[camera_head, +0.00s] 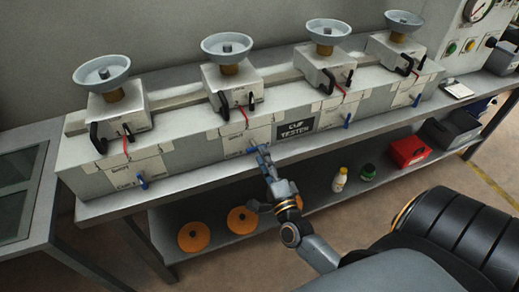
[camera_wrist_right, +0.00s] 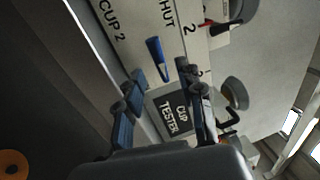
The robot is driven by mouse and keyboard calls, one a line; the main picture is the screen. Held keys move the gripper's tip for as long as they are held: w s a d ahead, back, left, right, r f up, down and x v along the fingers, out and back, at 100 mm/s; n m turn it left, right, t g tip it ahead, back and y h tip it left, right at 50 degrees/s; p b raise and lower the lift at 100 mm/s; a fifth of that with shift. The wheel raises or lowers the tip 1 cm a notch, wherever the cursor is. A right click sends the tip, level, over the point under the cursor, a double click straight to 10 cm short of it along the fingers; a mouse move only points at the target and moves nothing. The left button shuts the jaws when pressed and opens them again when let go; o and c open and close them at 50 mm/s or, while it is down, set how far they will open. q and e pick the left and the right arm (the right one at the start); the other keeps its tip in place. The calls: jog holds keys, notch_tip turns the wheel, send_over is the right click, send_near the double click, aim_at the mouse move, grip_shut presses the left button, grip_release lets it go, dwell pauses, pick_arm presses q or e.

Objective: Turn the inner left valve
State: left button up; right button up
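The inner left valve is a small blue handle (camera_wrist_right: 157,60) beside the CUP 2 and SHUT labels in the right wrist view. My right gripper (camera_wrist_right: 161,75) is open, with its two blue-padded fingers on either side of the line to the handle. The handle lies just beyond the fingertips, and I cannot tell whether they touch it. In the head view my right gripper (camera_head: 262,153) is at the front of the grey tester box (camera_head: 210,160), below the second cup, and largely covers that valve. My left gripper is not in view.
Other blue valves show at the far left (camera_head: 142,183), inner right (camera_head: 346,121) and far right (camera_head: 417,100). The CUP TESTER sign (camera_head: 296,129) is just right of my gripper. Orange discs (camera_head: 243,219), bottles (camera_head: 340,179) and a red box (camera_head: 407,151) are on the lower shelf.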

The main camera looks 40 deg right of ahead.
jog(key=v, duration=0.8)
jog(key=s+a+f+n+g+y, duration=0.25)
jog(key=f+n, duration=0.25)
jog(key=f, duration=0.6)
jog(key=s+a+f+n+g+y, duration=0.1)
jog(key=s+a+f+n+g, duration=0.2)
jog(key=f, duration=0.7)
jog(key=s+a+f+n+g+y, duration=0.2)
jog(key=s+f+n+g, duration=0.3)
jog(key=f, duration=0.6)
jog(key=s+f+n+g, duration=0.4)
jog(key=s+f, duration=0.4)
jog(key=s, duration=0.3)
jog(key=s+f+n+g, duration=0.4)
jog(key=s+f+n, duration=0.2)
jog(key=s, duration=0.5)
jog(key=shift+d+f+h, duration=0.2)
jog(key=shift+f+h, duration=0.15)
jog(key=shift+f, duration=0.55)
